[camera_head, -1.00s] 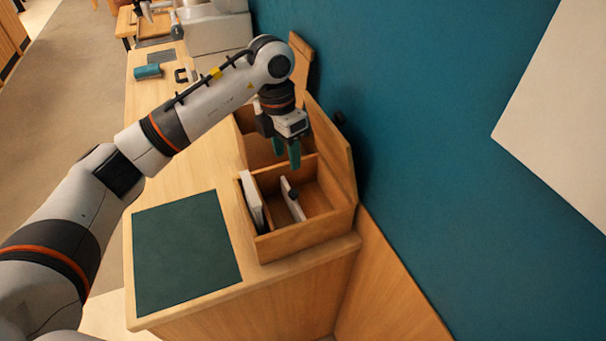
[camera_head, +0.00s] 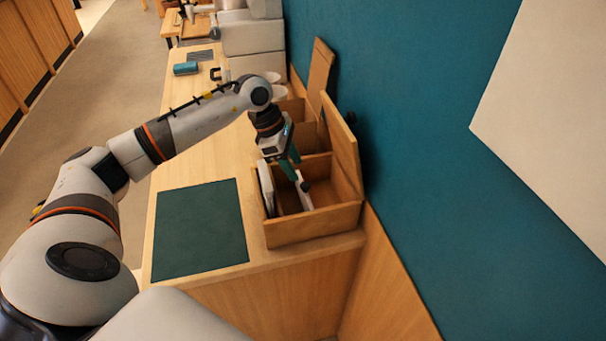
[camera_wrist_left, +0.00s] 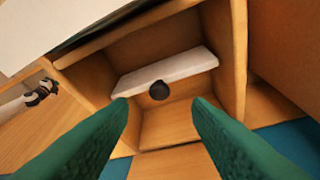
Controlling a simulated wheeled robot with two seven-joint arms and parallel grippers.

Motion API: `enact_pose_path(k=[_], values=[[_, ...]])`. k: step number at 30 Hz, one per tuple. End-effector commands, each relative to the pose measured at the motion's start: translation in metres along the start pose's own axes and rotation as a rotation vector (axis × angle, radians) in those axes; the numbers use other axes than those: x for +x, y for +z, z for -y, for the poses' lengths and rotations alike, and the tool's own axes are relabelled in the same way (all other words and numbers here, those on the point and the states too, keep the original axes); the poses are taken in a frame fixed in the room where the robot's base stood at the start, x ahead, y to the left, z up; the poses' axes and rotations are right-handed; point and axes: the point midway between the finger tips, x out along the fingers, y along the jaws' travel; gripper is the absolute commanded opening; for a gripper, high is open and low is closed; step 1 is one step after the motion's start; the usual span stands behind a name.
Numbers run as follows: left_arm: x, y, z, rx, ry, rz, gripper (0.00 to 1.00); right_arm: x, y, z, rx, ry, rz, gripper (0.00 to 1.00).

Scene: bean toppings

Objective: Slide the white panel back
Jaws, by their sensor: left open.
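A white panel (camera_head: 305,197) with a round black knob stands inside a compartment of an open wooden box (camera_head: 315,229). The panel (camera_wrist_left: 180,68) and its knob (camera_wrist_left: 159,90) also show in the left wrist view. My left gripper (camera_head: 291,171) is over the box, with its green fingers pointing down toward the panel. In the left wrist view its open fingertips (camera_wrist_left: 160,108) lie on either side of the knob in the picture. I see no clear contact, and the gap in depth is hard to judge. My right gripper is not in view.
Another white panel (camera_head: 266,188) stands at the box's left side. The box's raised lid (camera_head: 341,143) and the teal wall (camera_head: 420,110) are close on the right. A dark green mat (camera_head: 200,228) lies on the counter, with clear wood around it.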

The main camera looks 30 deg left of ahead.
Motion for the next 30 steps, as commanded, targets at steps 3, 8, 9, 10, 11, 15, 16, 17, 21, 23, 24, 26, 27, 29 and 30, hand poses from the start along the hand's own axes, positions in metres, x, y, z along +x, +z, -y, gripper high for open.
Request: enact_pose_path(k=[3,8,9,10,11,15,16,17,21,23,24,26,27,29,30], values=[[0.021,-0.001,-0.001,0.000,0.004,0.001,0.45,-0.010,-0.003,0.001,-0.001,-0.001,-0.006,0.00],[0.042,-0.001,0.000,-0.001,0.002,0.000,0.45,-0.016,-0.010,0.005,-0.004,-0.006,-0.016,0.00],[0.046,-0.001,0.000,-0.001,0.001,-0.001,0.45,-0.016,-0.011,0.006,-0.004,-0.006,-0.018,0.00],[0.048,-0.001,0.000,-0.001,0.001,0.000,0.45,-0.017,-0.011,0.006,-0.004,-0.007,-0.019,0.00],[0.050,-0.001,0.000,0.000,0.001,0.000,0.45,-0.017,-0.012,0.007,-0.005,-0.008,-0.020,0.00],[0.054,0.000,0.000,0.000,0.000,0.002,0.45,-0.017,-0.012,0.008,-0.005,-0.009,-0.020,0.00],[0.054,0.000,0.000,0.000,0.000,0.002,0.45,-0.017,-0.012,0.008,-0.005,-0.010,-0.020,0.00],[0.054,0.000,0.000,0.000,0.000,0.002,0.45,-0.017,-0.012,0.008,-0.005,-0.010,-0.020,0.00],[0.054,0.000,0.000,0.000,0.000,0.001,0.43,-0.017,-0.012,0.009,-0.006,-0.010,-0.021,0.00],[0.053,0.000,0.000,0.000,0.000,0.001,0.33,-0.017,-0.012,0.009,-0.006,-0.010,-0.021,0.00],[0.053,0.000,0.000,0.000,0.000,0.001,0.27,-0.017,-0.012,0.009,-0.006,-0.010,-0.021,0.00],[0.053,0.000,0.000,0.000,0.000,0.001,0.17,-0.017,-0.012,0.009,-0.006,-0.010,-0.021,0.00],[0.053,0.000,0.000,0.000,0.000,0.001,0.10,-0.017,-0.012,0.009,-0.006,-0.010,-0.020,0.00],[0.053,0.000,0.000,0.000,0.000,0.001,0.01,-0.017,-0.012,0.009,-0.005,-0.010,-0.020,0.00],[0.053,0.000,0.000,0.000,0.000,0.001,0.00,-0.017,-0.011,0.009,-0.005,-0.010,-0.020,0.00]])
